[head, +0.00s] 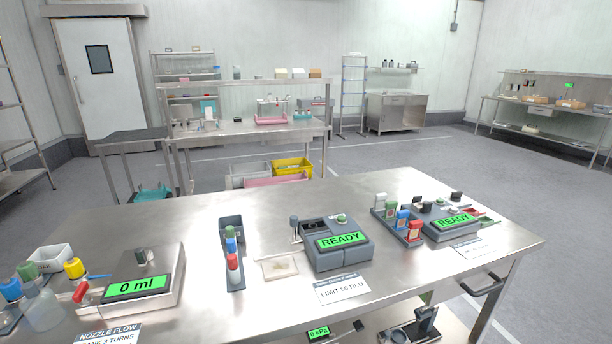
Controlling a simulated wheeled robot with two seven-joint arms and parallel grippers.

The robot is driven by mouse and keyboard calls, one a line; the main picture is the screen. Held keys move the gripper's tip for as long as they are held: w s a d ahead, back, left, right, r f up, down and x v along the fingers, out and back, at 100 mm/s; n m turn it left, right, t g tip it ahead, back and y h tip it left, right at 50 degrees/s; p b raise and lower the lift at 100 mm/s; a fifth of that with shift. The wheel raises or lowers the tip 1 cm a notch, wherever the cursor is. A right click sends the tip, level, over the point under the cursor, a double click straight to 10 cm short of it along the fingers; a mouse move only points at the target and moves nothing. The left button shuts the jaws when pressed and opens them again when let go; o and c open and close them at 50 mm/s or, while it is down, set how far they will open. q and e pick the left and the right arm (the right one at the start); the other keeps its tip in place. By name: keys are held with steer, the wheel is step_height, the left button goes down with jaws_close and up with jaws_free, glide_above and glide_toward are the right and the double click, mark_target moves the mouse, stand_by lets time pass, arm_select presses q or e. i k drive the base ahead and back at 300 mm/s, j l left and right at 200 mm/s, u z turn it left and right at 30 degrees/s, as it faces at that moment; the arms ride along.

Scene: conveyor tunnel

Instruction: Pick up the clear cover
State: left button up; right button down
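A flat, pale, see-through square piece (280,267) lies on the steel table (390,270), just left of a grey device (338,252) with a green READY screen. It may be the clear cover, but it is too small to tell for sure. No other clear cover can be made out. Neither of my grippers is in view.
A rack of capped vials (232,260) stands left of the clear piece. A scale reading 0 ml (142,280) and bottles (40,302) stand at the left. A second READY device (450,222) stands at the right.

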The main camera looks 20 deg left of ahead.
mark_target(41, 308)
steer(key=u, duration=2.25)
